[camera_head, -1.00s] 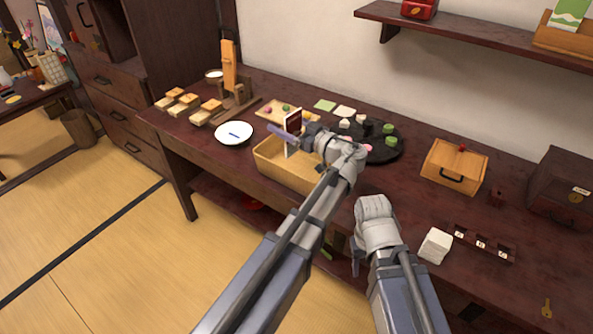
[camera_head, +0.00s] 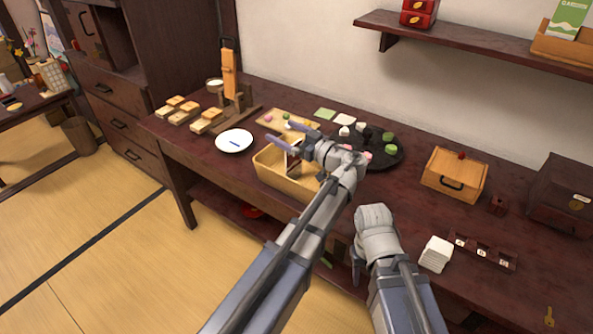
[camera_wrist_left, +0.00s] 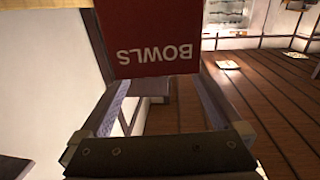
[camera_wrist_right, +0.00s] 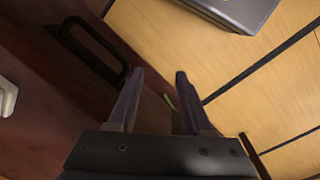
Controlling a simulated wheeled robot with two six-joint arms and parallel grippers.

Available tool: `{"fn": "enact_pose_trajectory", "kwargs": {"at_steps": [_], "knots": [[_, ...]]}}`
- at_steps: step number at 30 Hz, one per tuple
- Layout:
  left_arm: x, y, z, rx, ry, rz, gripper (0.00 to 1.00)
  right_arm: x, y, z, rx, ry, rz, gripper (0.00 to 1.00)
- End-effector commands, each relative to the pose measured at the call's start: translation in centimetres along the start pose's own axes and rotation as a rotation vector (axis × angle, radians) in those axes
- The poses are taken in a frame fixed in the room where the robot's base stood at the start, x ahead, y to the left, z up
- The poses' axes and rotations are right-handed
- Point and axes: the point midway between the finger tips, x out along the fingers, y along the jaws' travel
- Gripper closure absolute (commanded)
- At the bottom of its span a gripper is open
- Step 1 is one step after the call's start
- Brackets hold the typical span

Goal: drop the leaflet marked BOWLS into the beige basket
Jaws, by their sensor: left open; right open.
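The leaflet marked BOWLS (camera_wrist_left: 150,28) shows its dark red face and upside-down white letters in the left wrist view, just beyond my left fingers. In the head view the leaflet (camera_head: 293,163) is low inside the beige basket (camera_head: 272,177), partly hidden by my left gripper; I cannot see its lower edge. My left gripper (camera_head: 288,136) is open above the basket, its fingers spread, and it also shows in the left wrist view (camera_wrist_left: 158,88). My right gripper (camera_wrist_right: 153,78) is open and empty, low at the table's front edge.
A white plate (camera_head: 234,141) stands left of the basket, and a dark round tray (camera_head: 381,156) with sweets is at its right.

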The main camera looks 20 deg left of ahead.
Motion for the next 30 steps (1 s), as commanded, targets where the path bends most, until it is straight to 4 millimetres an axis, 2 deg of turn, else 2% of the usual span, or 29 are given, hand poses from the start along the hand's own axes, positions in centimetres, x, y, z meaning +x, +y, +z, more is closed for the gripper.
{"fn": "enact_pose_trajectory", "kwargs": {"at_steps": [18,22,30], "knots": [[0.0,0.0,-8.7,0.0,0.0,0.0,0.0,-8.6,0.8,0.5,0.0,0.0,0.0,0.5],[0.0,0.0,-9.4,0.0,0.0,0.0,0.0,-9.3,0.9,0.6,0.0,0.0,0.0,0.5],[0.0,0.0,-9.3,0.0,0.0,0.0,0.0,-9.3,0.9,0.6,0.0,0.0,0.0,0.5]]}}
